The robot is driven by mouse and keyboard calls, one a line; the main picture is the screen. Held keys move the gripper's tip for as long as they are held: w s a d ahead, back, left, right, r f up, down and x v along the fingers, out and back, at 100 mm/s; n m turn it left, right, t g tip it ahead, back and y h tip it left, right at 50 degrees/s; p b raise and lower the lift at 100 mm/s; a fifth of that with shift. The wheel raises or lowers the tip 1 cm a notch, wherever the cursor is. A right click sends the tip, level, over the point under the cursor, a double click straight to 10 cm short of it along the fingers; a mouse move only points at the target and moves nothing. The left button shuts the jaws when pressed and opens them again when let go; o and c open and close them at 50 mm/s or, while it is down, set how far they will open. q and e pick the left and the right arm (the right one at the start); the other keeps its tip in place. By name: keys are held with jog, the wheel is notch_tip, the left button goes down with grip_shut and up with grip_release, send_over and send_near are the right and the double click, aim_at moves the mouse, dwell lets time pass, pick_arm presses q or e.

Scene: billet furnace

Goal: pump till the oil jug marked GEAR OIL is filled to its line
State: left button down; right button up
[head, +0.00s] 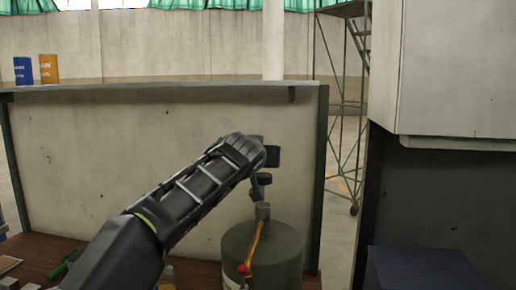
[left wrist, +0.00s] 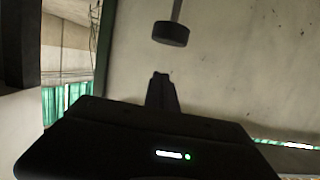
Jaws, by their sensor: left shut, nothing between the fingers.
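A green drum (head: 263,252) stands on the bench, with a grey pump fitting (head: 262,211) on top and a yellow-orange hose (head: 254,243) down its front. A dark round knob (head: 264,179) sits above the fitting. In the left wrist view a dark knob (left wrist: 171,33) on a grey rod shows beyond the fingers. My left gripper (head: 272,157) is just above the knob in the head view; it also shows in the left wrist view (left wrist: 162,78), shut and empty, apart from the knob. A small yellowish container (head: 167,273) is mostly hidden by my arm; no GEAR OIL marking is readable.
A pale panel (head: 130,150) with a dark frame stands behind the bench (head: 45,250). A blue can (head: 23,70) and an orange can (head: 49,69) stand on its top ledge. A red ball (head: 242,268) is at the hose. A grey cabinet (head: 455,70) bounds the right.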

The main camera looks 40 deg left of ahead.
aim_at(263, 179)
pick_arm(q)
notch_tip(263, 179, down, 4)
jog(key=shift+s+r, duration=0.1)
dwell(0.4)
notch_tip(263, 179, down, 6)
jog(key=b, duration=0.8)
jog(key=shift+d+b, duration=0.1)
jog(key=shift+b, duration=0.2)
